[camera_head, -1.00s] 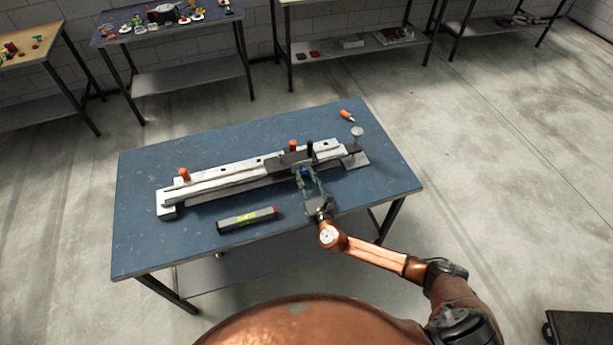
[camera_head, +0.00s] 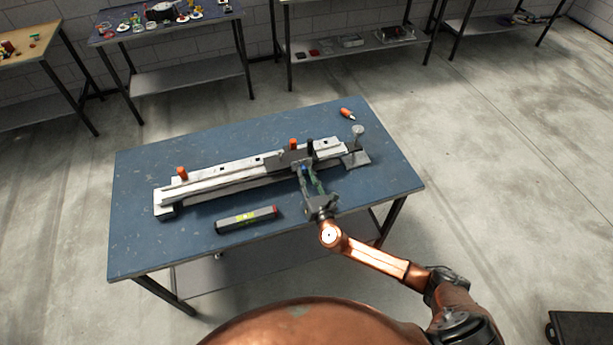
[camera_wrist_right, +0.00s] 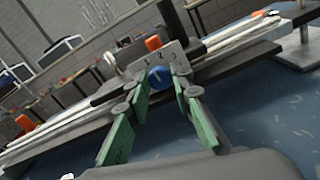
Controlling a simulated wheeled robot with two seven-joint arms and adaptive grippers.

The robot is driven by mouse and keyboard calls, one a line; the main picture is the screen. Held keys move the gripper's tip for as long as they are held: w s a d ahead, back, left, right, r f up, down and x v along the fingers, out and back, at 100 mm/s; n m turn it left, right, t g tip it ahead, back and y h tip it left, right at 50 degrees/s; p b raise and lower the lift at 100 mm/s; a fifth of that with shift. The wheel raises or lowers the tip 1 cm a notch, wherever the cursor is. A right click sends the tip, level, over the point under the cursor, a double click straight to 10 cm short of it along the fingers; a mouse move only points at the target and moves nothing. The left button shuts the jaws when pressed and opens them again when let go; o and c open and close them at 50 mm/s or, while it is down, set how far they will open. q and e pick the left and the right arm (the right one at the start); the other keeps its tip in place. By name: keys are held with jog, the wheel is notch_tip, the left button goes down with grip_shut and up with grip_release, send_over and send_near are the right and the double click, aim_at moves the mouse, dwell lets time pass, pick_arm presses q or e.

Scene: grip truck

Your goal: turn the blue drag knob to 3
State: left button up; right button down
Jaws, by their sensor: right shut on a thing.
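The blue drag knob (camera_wrist_right: 160,77) sits on the front of a grey plate (camera_wrist_right: 150,58) marked 1, 2 and 3 in the right wrist view. A pale mark shows on the knob's face; it points roughly upward, but I cannot read its setting surely. My right gripper (camera_wrist_right: 160,86) is shut on the knob, with one green-padded finger on each side. In the head view the right gripper (camera_head: 307,173) is at the right part of the long grey rail device (camera_head: 225,178), and the knob (camera_head: 303,169) shows small between the fingers. My left gripper is out of view.
The device lies on a blue table (camera_head: 150,240). A dark grey box (camera_head: 247,219) with a red end lies in front of it. An orange-tipped object (camera_head: 347,114) lies behind, near a round-topped post (camera_head: 358,131). The table's front left is clear.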

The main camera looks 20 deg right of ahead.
jog(key=m+b, duration=0.1)
jog(key=m, duration=0.1)
jog(key=m+b, duration=0.1)
jog(key=shift+f+m+b, duration=0.25)
jog(key=shift+m+b, duration=0.1)
jog(key=shift+m, duration=0.05)
jog(key=m+b, duration=0.2)
jog(key=m, duration=0.1)
jog(key=shift+m, duration=0.3)
jog(key=m+b, duration=0.1)
jog(key=m, duration=0.2)
jog(key=shift+d+r+b, duration=0.1)
jog(key=shift+b, duration=0.25)
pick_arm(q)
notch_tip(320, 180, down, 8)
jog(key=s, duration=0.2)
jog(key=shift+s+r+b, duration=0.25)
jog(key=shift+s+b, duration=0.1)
pick_arm(e)
jog(key=shift+m, duration=1.4)
jog(key=shift+r, duration=0.1)
jog(key=c, duration=1.7)
grip_release()
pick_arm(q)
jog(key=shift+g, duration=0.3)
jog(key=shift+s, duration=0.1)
